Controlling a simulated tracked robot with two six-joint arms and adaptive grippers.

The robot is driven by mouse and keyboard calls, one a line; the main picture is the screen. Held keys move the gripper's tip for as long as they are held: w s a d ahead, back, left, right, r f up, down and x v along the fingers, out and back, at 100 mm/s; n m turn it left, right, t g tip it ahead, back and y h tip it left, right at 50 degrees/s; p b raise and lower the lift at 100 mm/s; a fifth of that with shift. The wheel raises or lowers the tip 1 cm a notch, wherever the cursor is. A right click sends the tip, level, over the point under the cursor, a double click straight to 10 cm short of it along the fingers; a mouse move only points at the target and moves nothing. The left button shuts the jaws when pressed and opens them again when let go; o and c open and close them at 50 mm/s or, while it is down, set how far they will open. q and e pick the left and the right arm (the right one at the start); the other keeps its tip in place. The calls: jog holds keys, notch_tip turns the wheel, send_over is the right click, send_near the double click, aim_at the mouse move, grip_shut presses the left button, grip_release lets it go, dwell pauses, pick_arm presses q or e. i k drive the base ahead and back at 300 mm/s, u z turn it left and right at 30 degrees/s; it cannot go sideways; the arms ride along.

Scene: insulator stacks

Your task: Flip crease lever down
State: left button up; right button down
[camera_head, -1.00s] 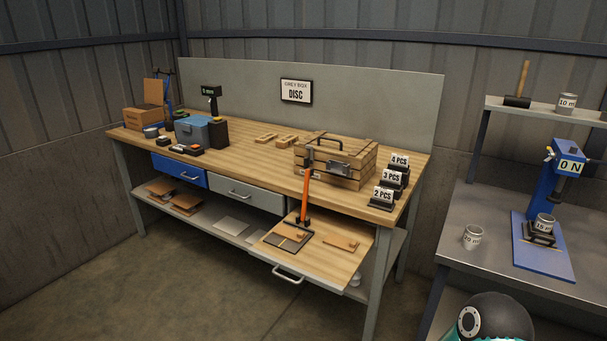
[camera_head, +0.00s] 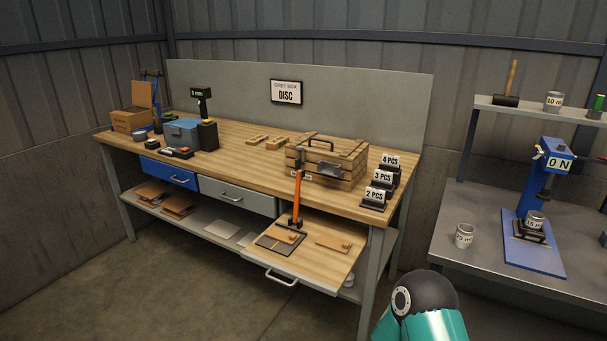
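The crease lever (camera_head: 297,197) is an orange bar with a dark foot and a dark top end. It stands nearly upright, its top in front of the wooden crate. Its foot is at the back of a pulled-out wooden board (camera_head: 325,272) under the bench top. A dark-framed flat plate (camera_head: 268,243) lies on the board by the foot, with a small brown piece on it. Neither gripper shows; only a teal and black link of my arm is in view at the bottom right.
The workbench (camera_head: 235,140) holds a latched wooden crate (camera_head: 350,178), number cards (camera_head: 376,195), a blue box (camera_head: 178,133) and a cardboard box (camera_head: 128,121). A brown flat piece (camera_head: 333,243) lies on the board. A blue press (camera_head: 537,180) stands on the right bench. The floor in front is clear.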

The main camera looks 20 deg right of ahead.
aim_at(301, 173)
jog(key=i, duration=0.95)
